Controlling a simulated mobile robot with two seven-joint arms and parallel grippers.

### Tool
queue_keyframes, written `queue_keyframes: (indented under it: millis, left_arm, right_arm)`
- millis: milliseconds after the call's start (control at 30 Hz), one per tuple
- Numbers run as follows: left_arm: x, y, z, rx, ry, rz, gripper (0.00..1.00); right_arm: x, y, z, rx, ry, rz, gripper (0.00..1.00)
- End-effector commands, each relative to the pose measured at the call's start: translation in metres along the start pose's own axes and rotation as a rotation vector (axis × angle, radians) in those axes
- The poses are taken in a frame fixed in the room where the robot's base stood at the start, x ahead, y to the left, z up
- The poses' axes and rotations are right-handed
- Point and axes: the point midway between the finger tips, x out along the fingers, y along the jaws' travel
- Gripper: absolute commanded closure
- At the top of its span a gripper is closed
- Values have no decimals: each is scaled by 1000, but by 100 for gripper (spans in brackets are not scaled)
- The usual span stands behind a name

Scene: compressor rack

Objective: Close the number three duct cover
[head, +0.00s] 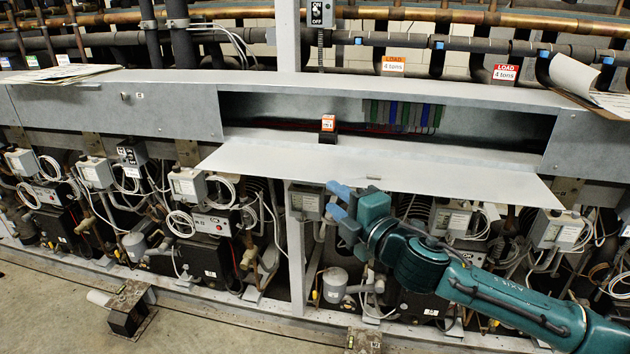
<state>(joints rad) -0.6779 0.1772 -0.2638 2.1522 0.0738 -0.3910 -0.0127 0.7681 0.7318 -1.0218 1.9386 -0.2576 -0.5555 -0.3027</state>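The duct cover (390,172) is a long light-grey flap hinged along the lower edge of an open duct (480,123). It is folded down and sticks out toward me, with a small latch (374,178) near its front edge. The open duct shows colored terminal blocks (402,114) and a red wire inside. My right gripper (337,201) is just below the cover's front edge, left of its middle. Its two blue fingertips are apart with nothing between them. Whether it touches the cover I cannot tell. My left gripper is not in view.
A closed grey cover (120,108) is to the left. A grey post (296,250) and compressors with white cables fill the space below. Papers (600,90) lie on top at right.

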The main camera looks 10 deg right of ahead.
Motion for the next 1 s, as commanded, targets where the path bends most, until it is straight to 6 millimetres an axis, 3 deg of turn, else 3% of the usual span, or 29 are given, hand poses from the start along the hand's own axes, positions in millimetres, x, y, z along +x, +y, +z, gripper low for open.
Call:
queue_keyframes:
  millis: [200,400,833,1000]
  left_arm:
    - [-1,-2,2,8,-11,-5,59]
    - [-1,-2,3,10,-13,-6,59]
    - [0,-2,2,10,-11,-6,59]
    - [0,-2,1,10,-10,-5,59]
  right_arm:
    - [46,1,0,1,0,1,67]
    - [72,0,0,2,0,0,67]
    - [81,0,0,1,1,0,67]
    - [81,0,0,2,0,0,80]
